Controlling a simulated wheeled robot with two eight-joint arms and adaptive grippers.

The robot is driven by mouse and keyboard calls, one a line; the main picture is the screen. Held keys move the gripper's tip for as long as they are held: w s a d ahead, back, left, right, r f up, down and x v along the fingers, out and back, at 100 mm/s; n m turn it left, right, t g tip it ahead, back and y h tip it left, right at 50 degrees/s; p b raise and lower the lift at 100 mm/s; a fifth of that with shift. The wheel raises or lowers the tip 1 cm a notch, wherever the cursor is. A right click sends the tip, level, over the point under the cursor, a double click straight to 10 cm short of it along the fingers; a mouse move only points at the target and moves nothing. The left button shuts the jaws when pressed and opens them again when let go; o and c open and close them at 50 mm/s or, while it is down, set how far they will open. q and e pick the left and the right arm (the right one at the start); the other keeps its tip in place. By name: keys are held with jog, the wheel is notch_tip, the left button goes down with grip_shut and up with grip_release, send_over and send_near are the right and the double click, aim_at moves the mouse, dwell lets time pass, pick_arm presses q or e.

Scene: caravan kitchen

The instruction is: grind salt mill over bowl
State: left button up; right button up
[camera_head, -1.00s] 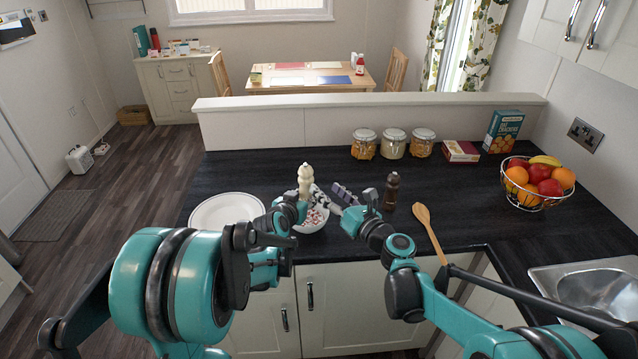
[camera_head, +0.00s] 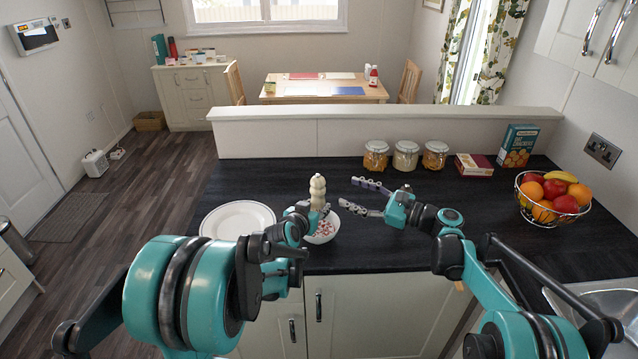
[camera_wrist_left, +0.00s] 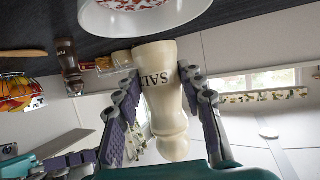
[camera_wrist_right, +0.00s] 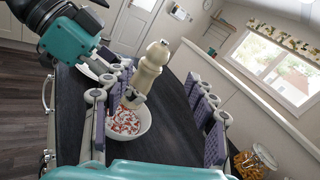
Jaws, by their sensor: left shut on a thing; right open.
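The cream salt mill (camera_head: 317,191) stands roughly upright in the head view, at the bowl's far left side. My left gripper (camera_head: 318,208) is shut on it; the left wrist view shows both fingers around the mill (camera_wrist_left: 162,88), with its "SALT" lettering visible. The white bowl (camera_head: 333,232) holds red and white bits and sits on the dark counter. In the right wrist view the mill (camera_wrist_right: 152,65) appears above the bowl (camera_wrist_right: 146,122); their exact gap is unclear. My right gripper (camera_head: 362,197) is open and empty, right of the mill, its spread fingers pointing toward it.
A white plate (camera_head: 238,207) lies left of the bowl. Jars (camera_head: 406,157), boxes (camera_head: 518,145) and a fruit basket (camera_head: 555,216) stand at the back and right. A dark pepper mill (camera_wrist_left: 68,60) and wooden spoon (camera_wrist_left: 22,53) show in the left wrist view.

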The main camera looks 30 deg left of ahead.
aim_at(324, 184)
jog(key=shift+n+g, duration=0.4)
jog(key=shift+n, duration=0.2)
jog(key=a, duration=1.1)
jog(key=shift+s+a, duration=0.15)
jog(key=shift+a, duration=0.05)
jog(key=c, duration=1.2)
